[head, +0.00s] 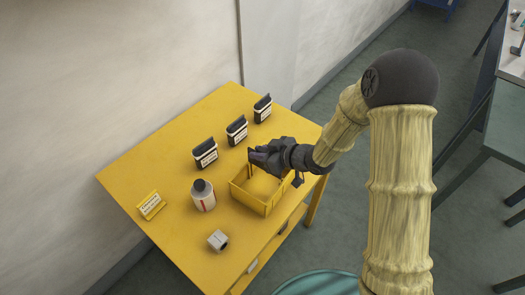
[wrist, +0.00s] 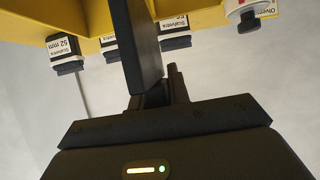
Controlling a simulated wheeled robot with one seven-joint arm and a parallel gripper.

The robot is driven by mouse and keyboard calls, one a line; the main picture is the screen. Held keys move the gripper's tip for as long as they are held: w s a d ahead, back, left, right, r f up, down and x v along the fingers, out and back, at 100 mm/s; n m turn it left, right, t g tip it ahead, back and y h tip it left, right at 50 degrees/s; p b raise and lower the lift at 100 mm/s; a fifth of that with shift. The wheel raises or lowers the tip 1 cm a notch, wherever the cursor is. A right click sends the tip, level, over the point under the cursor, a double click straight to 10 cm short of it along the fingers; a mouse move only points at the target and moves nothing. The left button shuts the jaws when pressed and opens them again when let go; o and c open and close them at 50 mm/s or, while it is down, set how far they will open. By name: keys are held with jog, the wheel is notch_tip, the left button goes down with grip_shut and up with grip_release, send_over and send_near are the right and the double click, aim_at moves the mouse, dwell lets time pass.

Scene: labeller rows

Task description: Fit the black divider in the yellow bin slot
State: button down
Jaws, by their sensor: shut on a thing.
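The yellow bin (head: 266,209) stands open on the yellow table near its right edge. My gripper (head: 262,155) is over the bin's far side. In the wrist view my gripper (wrist: 158,92) is shut on the black divider (wrist: 138,45), a flat dark plate that sticks out past the fingers. In the head view the divider (head: 251,154) is mostly hidden by my gripper. I cannot tell whether its lower edge touches the bin. The slot cannot be made out.
Three black-and-white labelled containers (head: 205,153) stand in a row behind the bin.

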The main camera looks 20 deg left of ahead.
jog(key=shift+w+d, duration=0.2)
jog(key=shift+d, duration=0.1)
dwell(0.4)
jog(key=shift+s+a, duration=0.15)
jog(key=shift+a, duration=0.05)
dwell(0.7)
jog(key=shift+f+b, duration=3.5)
jog(key=shift+f, duration=1.1)
dwell(0.4)
jog(key=c, duration=1.3)
grip_release()
jog(key=shift+o, duration=0.2)
jog(key=shift+d, duration=0.1)
jog(key=p+v, duration=0.1)
jog(key=v, duration=1.6)
jog(key=shift+s, duration=0.15)
